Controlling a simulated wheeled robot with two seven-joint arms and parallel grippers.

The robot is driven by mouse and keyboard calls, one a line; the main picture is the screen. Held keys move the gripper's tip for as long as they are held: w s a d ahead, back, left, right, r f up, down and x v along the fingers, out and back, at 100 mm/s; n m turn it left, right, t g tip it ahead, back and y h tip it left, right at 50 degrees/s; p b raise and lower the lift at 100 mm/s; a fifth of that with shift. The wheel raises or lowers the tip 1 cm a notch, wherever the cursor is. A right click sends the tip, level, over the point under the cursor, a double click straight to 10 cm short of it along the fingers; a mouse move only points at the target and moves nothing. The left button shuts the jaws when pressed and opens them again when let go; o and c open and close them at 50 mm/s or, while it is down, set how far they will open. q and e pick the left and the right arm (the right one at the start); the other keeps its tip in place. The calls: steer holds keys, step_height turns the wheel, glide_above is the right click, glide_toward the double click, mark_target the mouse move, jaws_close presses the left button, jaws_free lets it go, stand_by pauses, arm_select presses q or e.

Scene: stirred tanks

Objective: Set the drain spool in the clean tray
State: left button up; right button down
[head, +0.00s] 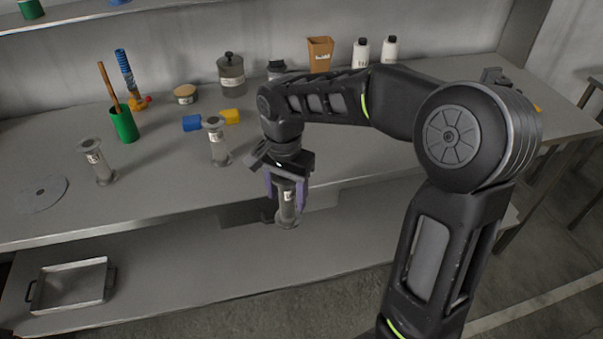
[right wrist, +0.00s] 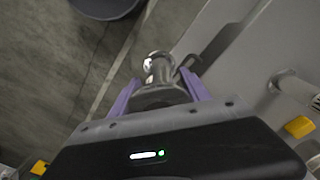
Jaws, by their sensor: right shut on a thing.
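My right gripper (head: 286,186) has purple fingers pointing down and is shut on a grey flanged spool (head: 287,214) with a white label. It holds the spool upright in front of the bench's front edge, above the lower shelf. In the right wrist view the spool (right wrist: 160,72) sits between the two purple fingers. Two similar labelled spools stand on the bench, one at the left (head: 100,163) and one in the middle (head: 217,143). The label writing is too small to read. A shallow metal tray (head: 105,268) with dark handles lies empty on the lower shelf at the left. My left gripper is not in view.
On the bench (head: 170,187) stand a green cup (head: 124,124) with a stick, a blue brush-like tool (head: 126,72), a dark jar (head: 231,74) and white bottles (head: 389,49). A grey disc (head: 42,194) lies at the left. The lower shelf (head: 185,262) is clear right of the tray.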

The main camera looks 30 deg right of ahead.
steer(key=w+a+f+n, duration=0.1)
steer(key=a+f+n, duration=0.3)
steer(key=f, duration=0.5)
steer(key=w+a+f+n, duration=0.2)
steer(key=a+f+n, duration=0.2)
steer(key=f+n, duration=0.4)
steer(key=shift+w+a+f, duration=0.15)
steer(key=shift+a+f, duration=0.1)
steer(key=shift+f, duration=0.6)
